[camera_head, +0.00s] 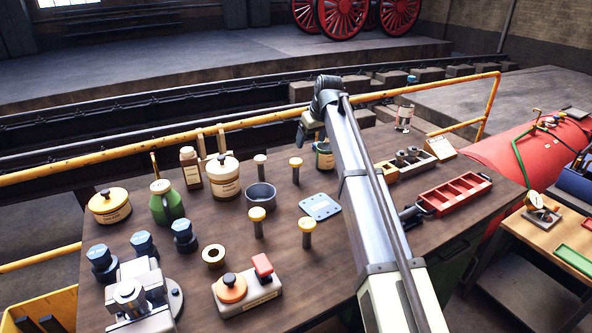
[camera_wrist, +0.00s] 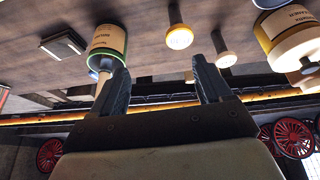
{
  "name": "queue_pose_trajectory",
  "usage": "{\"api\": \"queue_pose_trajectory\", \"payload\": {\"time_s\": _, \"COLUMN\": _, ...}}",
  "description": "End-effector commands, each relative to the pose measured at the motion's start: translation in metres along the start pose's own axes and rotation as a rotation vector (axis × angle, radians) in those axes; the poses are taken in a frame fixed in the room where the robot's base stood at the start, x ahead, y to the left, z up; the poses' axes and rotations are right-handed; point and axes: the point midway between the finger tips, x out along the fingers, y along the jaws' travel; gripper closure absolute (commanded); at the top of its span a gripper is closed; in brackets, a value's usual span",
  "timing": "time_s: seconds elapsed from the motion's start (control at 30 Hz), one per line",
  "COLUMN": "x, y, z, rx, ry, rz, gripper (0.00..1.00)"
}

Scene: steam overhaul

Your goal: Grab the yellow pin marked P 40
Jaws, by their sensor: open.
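Several pins with yellow or pale tops and grey shanks stand on the bench. In the head view, two are nearer, a left front pin (camera_head: 257,214) and a right front pin (camera_head: 307,226); two are farther back, a left rear pin (camera_head: 260,160) and a right rear pin (camera_head: 296,163). No P 40 mark is legible. The wrist view shows a yellow-topped pin (camera_wrist: 179,36) and a paler one (camera_wrist: 220,58) beyond my fingers. My gripper (camera_wrist: 160,66) is open and empty, apart from the pins. In the head view it hangs at the bench's back (camera_head: 308,128), partly hidden by my arm.
A green-banded jar (camera_wrist: 108,45) is close to one finger; it also stands beside my arm in the head view (camera_head: 324,158). A dark bowl (camera_head: 261,195), a cream pot (camera_head: 223,180) and a pale plate (camera_head: 320,207) surround the pins. A yellow rail (camera_head: 245,121) runs behind the bench.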

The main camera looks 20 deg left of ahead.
Motion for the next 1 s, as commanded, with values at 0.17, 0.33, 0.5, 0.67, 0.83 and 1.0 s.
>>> {"api": "queue_pose_trajectory", "payload": {"time_s": 0.17, "x": -0.004, "y": -0.031, "z": -0.008, "rx": -0.046, "ry": -0.016, "rz": -0.033, "gripper": 0.22}}
{"api": "queue_pose_trajectory", "payload": {"time_s": 0.33, "x": 0.005, "y": -0.035, "z": -0.008, "rx": -0.052, "ry": -0.019, "rz": -0.038, "gripper": 0.22}}
{"api": "queue_pose_trajectory", "payload": {"time_s": 0.5, "x": 0.027, "y": -0.035, "z": -0.008, "rx": -0.051, "ry": -0.019, "rz": -0.037, "gripper": 0.22}}
{"api": "queue_pose_trajectory", "payload": {"time_s": 0.67, "x": 0.055, "y": -0.036, "z": -0.007, "rx": -0.05, "ry": -0.019, "rz": -0.037, "gripper": 0.22}}
{"api": "queue_pose_trajectory", "payload": {"time_s": 0.83, "x": 0.077, "y": -0.036, "z": -0.007, "rx": -0.05, "ry": -0.018, "rz": -0.036, "gripper": 0.22}}
{"api": "queue_pose_trajectory", "payload": {"time_s": 1.0, "x": 0.085, "y": -0.036, "z": -0.006, "rx": -0.05, "ry": -0.018, "rz": -0.036, "gripper": 0.22}}
